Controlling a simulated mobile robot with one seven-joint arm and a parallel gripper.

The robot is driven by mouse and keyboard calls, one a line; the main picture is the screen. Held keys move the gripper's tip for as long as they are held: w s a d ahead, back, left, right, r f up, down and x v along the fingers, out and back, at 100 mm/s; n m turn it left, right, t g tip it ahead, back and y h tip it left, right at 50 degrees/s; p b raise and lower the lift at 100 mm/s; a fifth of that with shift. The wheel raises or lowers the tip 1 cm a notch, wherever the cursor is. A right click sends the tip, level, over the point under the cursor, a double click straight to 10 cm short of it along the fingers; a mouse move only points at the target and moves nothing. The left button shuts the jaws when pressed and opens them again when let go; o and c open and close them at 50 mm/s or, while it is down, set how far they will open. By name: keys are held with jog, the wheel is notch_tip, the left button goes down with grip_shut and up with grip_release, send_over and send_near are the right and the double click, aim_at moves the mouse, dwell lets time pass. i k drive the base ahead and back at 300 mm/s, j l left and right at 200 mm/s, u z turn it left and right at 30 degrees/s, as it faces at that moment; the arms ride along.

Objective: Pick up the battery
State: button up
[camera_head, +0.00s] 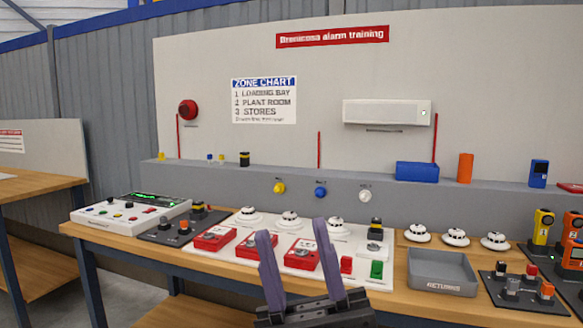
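A small dark cylinder with a yellowish band (244,159) stands upright on the grey ledge behind the bench. It looks most like a battery, but it is too small to be sure. My gripper (294,230) is at the bottom centre with its two purple-grey fingers pointing up and wide apart. The gripper is in front of the red call points and well apart from the dark cylinder, which is farther back and to the left. The fingers hide part of the white board and a call point.
The wooden bench holds a control panel (130,212), red call points (215,238), white detectors (336,227) and a grey returns tray (442,272).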

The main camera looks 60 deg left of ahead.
aim_at(244, 155)
jog(key=u, duration=2.05)
jog(key=i+j+z, duration=0.1)
jog(key=i+j, duration=0.15)
jog(key=i+j+z, duration=0.15)
jog(key=j, duration=0.35)
jog(key=i+j+z, duration=0.1)
jog(key=i+j, duration=0.25)
jog(key=j, duration=0.05)
